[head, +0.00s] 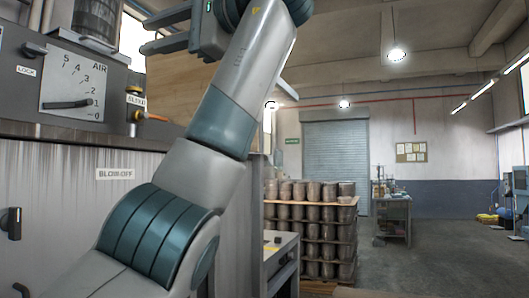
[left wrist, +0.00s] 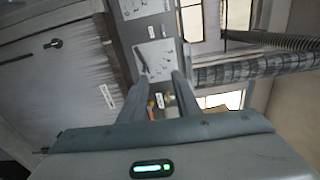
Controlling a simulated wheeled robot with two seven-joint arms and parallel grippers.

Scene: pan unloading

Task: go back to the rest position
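My left arm rises across the left half of the head view, and my left gripper (head: 146,36) is high up near the top edge. Its two dark fingers point left and stand apart with nothing between them. In the left wrist view the same fingers (left wrist: 160,75) are also apart, with the machine's panel beyond them. My right gripper is in neither view. No pan shows in these frames.
A grey machine (head: 60,160) with an AIR dial (head: 75,88) and a BLOW-OFF label (head: 115,173) stands close on the left. Stacked metal cylinders (head: 312,205) stand beyond my arm. A wheeled cart (head: 392,212) is farther back. Floor (head: 450,260) at right is clear.

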